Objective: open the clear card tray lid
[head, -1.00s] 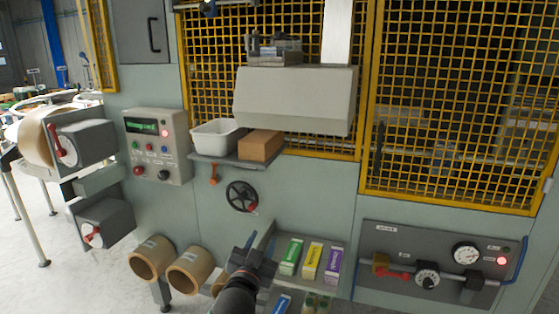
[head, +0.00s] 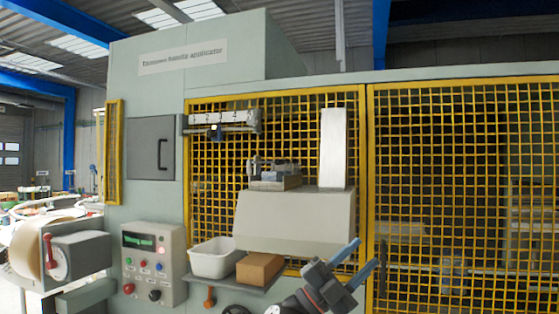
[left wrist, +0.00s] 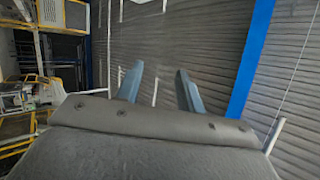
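I cannot make out a clear card tray lid in either view. A pale sloped hood (head: 295,222) stands out from the machine front. A small grey fixture (head: 274,179) and a tall white upright piece (head: 333,150) sit at its top. My left gripper (head: 364,254) is in front of the hood's lower right, tilted up to the right. Its two blue fingers are apart with nothing between them. The left wrist view also shows the open, empty fingers (left wrist: 159,75), against a grey corrugated wall. My right gripper is not in view.
A white bin (head: 213,260) and a brown block (head: 259,269) sit on a small shelf left of the gripper. A control box (head: 150,262) is further left. Yellow mesh guards (head: 450,180) stand behind. A grey door with a handle (head: 152,148) is at upper left.

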